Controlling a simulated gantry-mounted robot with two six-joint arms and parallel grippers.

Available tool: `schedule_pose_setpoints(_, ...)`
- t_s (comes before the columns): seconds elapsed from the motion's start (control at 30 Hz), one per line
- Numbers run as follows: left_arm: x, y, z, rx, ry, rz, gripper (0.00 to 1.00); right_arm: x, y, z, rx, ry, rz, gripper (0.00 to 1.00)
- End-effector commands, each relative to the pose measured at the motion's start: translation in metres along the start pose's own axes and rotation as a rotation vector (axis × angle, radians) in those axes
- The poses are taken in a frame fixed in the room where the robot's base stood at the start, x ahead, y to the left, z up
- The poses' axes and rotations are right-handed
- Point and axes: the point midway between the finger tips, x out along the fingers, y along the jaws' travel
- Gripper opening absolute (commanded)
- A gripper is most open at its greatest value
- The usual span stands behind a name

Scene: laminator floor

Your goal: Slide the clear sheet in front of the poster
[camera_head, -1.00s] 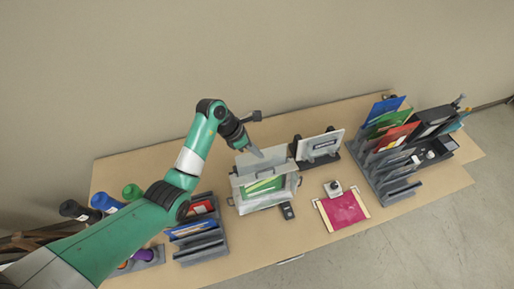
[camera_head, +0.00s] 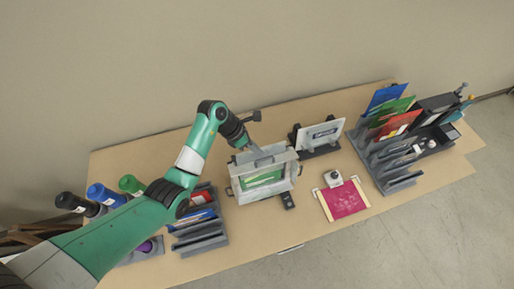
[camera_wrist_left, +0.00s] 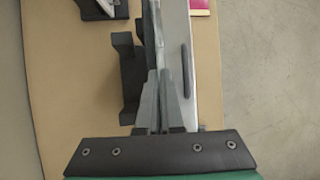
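The poster (camera_head: 262,178), a green picture, shows through the front opening of a silver box-like frame (camera_head: 245,196) with side handles. My left gripper (camera_head: 259,150) is at the top edge of this frame, pointing down. In the left wrist view its two fingers (camera_wrist_left: 162,112) are close together on a thin pale upright sheet, the clear sheet (camera_wrist_left: 154,40). Most of the sheet is down in the frame, and only its upper part shows from the head. I cannot tell the exact gap between sheet and poster. My right gripper is not in view.
A black stand with a framed sign (camera_head: 322,135) is right of the frame. A magenta board (camera_head: 343,199) and a dark remote-like object (camera_head: 287,201) lie in front. Racks with folders (camera_head: 388,150) stand at right, another rack (camera_head: 202,236) and rolls at left.

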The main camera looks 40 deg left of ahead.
Motion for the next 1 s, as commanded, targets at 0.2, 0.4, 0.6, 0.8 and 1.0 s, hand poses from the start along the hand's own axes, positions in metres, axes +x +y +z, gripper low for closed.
schedule_pose_setpoints(0.2, 0.000, 0.000, 0.000, 0.000, 0.000, 0.000, 0.38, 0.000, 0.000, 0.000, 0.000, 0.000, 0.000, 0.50)
schedule_pose_setpoints(0.4, 0.000, 0.000, 0.000, 0.000, 0.000, 0.000, 0.38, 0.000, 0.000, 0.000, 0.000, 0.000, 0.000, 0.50)
schedule_pose_setpoints(0.6, -0.011, 0.001, 0.001, -0.001, -0.002, 0.002, 0.38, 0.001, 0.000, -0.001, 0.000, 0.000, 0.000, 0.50)
schedule_pose_setpoints(0.8, -0.055, 0.001, 0.001, 0.000, -0.004, 0.005, 0.38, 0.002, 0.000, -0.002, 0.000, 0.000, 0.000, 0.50)
schedule_pose_setpoints(1.0, -0.103, 0.000, 0.003, -0.001, -0.002, 0.002, 0.38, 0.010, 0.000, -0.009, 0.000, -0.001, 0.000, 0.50)
